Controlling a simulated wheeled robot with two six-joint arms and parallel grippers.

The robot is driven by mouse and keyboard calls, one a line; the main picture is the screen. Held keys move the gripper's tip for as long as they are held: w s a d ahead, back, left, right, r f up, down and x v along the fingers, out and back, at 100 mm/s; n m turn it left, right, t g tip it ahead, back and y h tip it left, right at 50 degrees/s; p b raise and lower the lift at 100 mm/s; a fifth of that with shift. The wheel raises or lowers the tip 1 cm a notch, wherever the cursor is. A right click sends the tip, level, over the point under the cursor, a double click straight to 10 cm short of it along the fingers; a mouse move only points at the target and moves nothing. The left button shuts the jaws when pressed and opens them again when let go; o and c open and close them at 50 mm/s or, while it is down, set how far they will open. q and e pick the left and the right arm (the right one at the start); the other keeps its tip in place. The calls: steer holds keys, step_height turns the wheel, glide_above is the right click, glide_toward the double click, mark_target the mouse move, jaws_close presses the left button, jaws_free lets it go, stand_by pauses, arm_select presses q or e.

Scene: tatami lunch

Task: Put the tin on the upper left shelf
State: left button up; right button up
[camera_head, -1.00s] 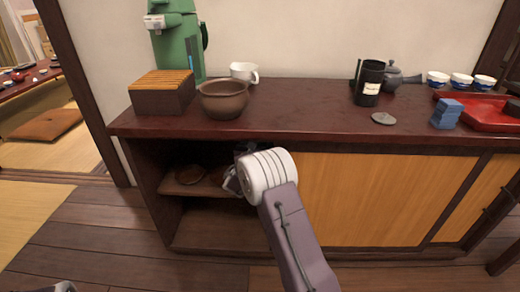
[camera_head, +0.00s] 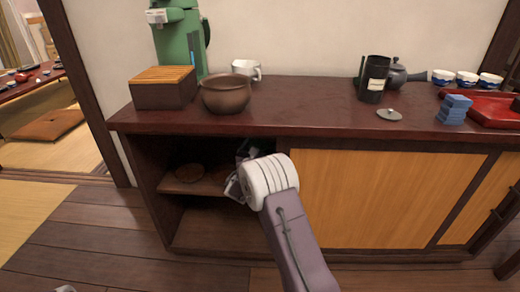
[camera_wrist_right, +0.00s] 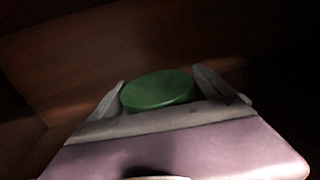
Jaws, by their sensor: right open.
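The round green top of what looks like the tin (camera_wrist_right: 158,90) shows in the right wrist view, between the two fingers of my right gripper (camera_wrist_right: 162,84). The fingers stand apart on either side of it; I cannot tell whether they touch it. In the head view my right gripper (camera_head: 236,186) is inside the open left part of the cabinet, by the upper left shelf (camera_head: 176,186). My wrist hides most of the gripper, and the tin cannot be made out there. A small grey tip of my left gripper (camera_head: 66,289) shows at the bottom edge.
The lower compartment (camera_head: 215,232) looks empty. Wooden sliding doors (camera_head: 380,198) close the right part. The countertop (camera_head: 290,122) above holds a brown pot (camera_head: 226,94) and a black canister (camera_head: 373,80).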

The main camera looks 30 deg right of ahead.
steer(key=p+v, duration=0.4)
steer(key=v, duration=0.8)
steer(key=shift+p, duration=0.3)
